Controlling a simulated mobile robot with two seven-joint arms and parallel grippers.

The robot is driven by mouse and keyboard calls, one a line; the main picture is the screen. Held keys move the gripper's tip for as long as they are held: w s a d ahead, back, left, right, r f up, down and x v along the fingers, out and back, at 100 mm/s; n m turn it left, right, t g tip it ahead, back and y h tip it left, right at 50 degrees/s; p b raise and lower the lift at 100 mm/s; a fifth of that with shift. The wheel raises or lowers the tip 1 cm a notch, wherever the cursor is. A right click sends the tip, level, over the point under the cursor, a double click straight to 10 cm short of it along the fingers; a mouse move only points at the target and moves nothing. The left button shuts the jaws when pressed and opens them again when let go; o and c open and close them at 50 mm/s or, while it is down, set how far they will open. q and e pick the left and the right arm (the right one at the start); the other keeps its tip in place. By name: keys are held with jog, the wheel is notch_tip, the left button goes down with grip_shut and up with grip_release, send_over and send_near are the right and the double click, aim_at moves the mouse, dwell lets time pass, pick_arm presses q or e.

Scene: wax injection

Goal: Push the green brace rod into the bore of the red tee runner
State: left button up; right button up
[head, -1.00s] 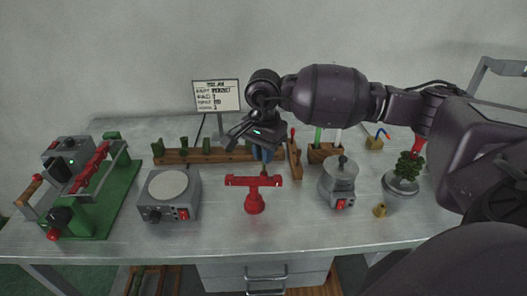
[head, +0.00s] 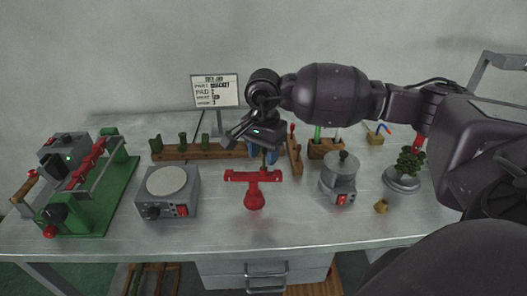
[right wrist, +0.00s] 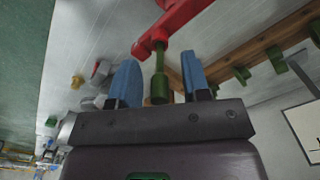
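The red tee runner (head: 254,177) stands on its red stem at the front middle of the bench, and its bar end shows at the top of the right wrist view (right wrist: 165,30). The green brace rod (right wrist: 160,80) has its thin end at the runner's bar and its thick end toward my right gripper. How deep it sits in the bore I cannot tell. My right gripper (right wrist: 160,82) is open, its blue fingers apart on both sides of the rod with gaps. In the head view it is just behind and above the runner. My left gripper is not in view.
A grey hotplate box (head: 167,193) stands left of the runner, and a grey pot (head: 340,178) stands right. A wooden rack (head: 197,152) with green pieces lies behind. A green fixture (head: 115,185) is at the far left. The bench front is clear.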

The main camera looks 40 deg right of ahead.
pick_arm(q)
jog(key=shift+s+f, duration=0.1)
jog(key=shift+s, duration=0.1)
pick_arm(e)
jog(key=shift+r, duration=0.5)
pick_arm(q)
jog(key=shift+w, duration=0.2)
pick_arm(e)
notch_tip(320, 180, up, 10)
jog(key=shift+f, duration=0.1)
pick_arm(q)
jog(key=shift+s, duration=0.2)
